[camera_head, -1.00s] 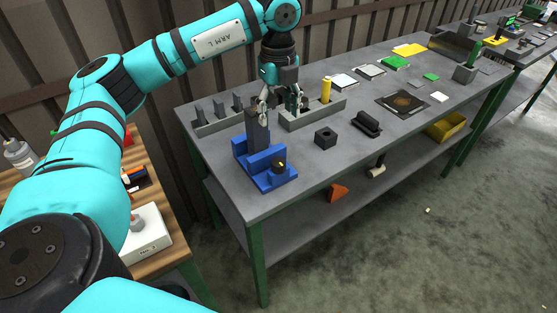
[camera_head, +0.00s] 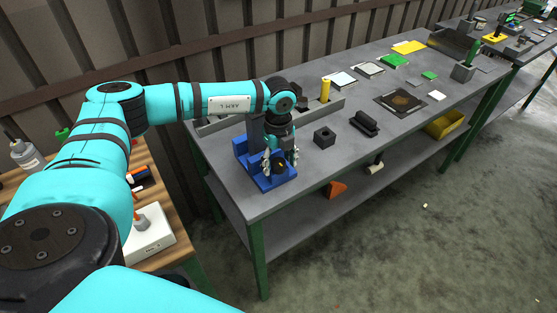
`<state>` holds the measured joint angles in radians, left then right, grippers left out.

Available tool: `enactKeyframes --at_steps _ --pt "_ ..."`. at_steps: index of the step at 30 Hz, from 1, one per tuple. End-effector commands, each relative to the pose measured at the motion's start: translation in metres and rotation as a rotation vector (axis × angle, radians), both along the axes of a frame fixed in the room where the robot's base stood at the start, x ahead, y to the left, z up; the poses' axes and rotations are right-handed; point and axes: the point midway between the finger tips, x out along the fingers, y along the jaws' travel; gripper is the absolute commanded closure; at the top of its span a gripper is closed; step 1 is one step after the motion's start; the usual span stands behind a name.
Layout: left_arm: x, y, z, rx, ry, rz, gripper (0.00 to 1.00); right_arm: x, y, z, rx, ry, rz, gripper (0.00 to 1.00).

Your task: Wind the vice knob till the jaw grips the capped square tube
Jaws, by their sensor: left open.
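The blue vice (camera_head: 242,148) stands near the front left corner of the grey table. The dark square tube (camera_head: 256,128) stands upright in it, partly hidden behind my left arm; its cap cannot be made out. My left gripper (camera_head: 280,168) points down over the front end of the vice, with its open fingers around or beside the dark vice knob (camera_head: 281,168). The knob is mostly hidden by the fingers, and I cannot tell whether they touch it. My right gripper is not in view.
A black block with a hole (camera_head: 324,137) and a dark rounded part (camera_head: 364,123) lie right of the vice. Bare table top (camera_head: 310,180) lies in front of them.

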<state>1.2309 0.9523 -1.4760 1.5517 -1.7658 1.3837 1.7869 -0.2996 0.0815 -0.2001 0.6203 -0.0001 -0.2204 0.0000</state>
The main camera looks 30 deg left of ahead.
Motion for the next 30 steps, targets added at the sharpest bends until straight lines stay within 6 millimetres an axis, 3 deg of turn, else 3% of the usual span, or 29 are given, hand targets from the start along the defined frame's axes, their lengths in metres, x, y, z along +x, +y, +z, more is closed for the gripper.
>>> enactKeyframes --at_steps 7,20,30 --pt "-0.0002 -0.0001 -0.0011 0.0 0.0 0.0 0.38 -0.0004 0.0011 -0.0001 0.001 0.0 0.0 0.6" --pt "-0.0002 -0.0001 -0.0007 0.0 0.001 0.0 0.94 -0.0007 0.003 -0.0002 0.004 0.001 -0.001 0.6" --pt "-0.0006 -0.0002 -0.0022 0.0 0.002 -0.054 0.94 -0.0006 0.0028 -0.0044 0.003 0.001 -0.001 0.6"
